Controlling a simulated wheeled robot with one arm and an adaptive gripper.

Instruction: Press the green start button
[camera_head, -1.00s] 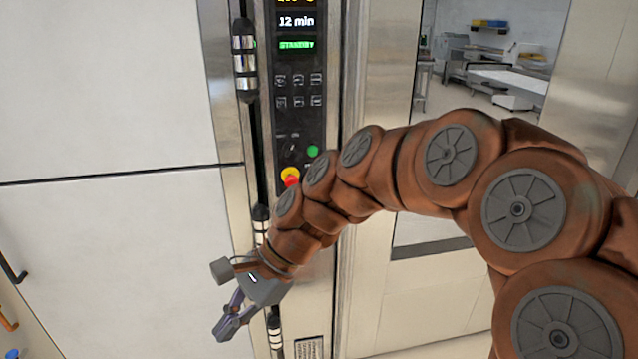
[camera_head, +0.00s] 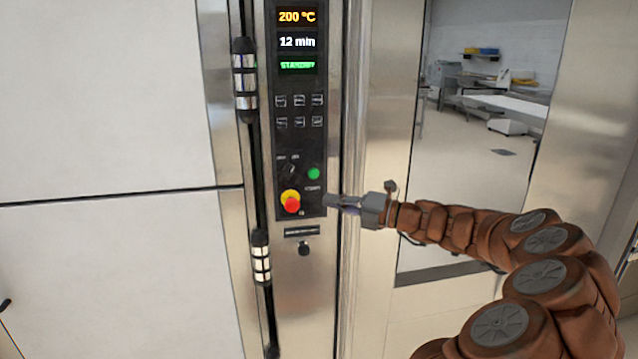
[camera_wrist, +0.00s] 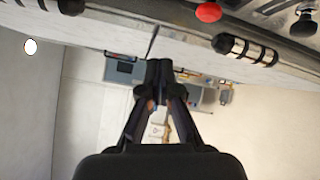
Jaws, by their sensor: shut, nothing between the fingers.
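The green start button (camera_head: 314,173) is a small round button on the black control panel (camera_head: 283,148), to the right of a dark rotary switch. In the head view my gripper (camera_head: 328,200) is to the right of the panel's lower edge, below and a little right of the green button, fingers pointing left. Its fingers are closed together and empty. In the wrist view my gripper (camera_wrist: 160,66) shows its closed fingertips at the middle. I cannot make out the green button there. The display reads 200 °C, 12 min and STANDBY.
A red emergency stop (camera_head: 291,202) on a yellow base sits just below and left of the green button; its red knob (camera_wrist: 208,12) also shows in the wrist view. A vertical bar handle (camera_head: 260,259) runs left of the panel. A dark knob (camera_head: 304,249) is below.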

